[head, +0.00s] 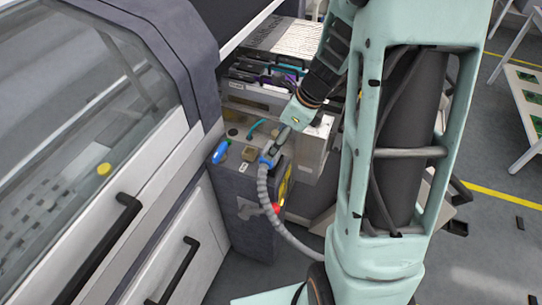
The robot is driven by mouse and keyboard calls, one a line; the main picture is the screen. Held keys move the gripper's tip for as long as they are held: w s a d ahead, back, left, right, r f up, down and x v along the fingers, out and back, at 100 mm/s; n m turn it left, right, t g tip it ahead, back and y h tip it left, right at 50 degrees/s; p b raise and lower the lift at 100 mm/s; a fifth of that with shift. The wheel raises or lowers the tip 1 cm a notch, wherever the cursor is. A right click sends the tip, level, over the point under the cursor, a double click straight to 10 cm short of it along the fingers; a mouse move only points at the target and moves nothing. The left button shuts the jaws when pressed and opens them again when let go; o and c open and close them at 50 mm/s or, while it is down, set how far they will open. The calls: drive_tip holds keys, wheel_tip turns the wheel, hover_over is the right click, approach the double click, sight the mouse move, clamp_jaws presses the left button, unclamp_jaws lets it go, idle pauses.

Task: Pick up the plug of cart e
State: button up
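A grey ribbed hose (268,195) ends at the top in a plug with a blue collar (266,161), on top of a dark grey box-like cart (235,190). My gripper (274,152) reaches down from the upper right and its tip is right at the plug. The fingers are small and partly merge with the plug, so I cannot tell whether they are closed on it. The hose hangs down the cart's front and curves right, behind my arm. No letter marking the cart is legible.
A blue rounded part (220,152) sits on the cart's left top edge, and a red knob (275,209) is on its front. A machine with a clear cover (80,80) and black handles stands left. Feeder units (265,75) are behind. Floor at right is mostly open.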

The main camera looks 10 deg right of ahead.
sight(272, 165)
drive_tip(key=x, duration=0.3)
drive_tip(key=b+x, duration=0.1)
drive_tip(key=x, duration=0.1)
drive_tip(key=shift+s+f, duration=0.15)
drive_tip(key=shift+s, duration=0.25)
drive_tip(key=shift+w+f, duration=0.1)
drive_tip(key=shift+f, duration=0.2)
drive_tip(key=shift+c, duration=0.2)
drive_tip(key=c, duration=1.6)
drive_tip(key=shift+c, duration=0.4)
drive_tip(key=shift+r, duration=0.2)
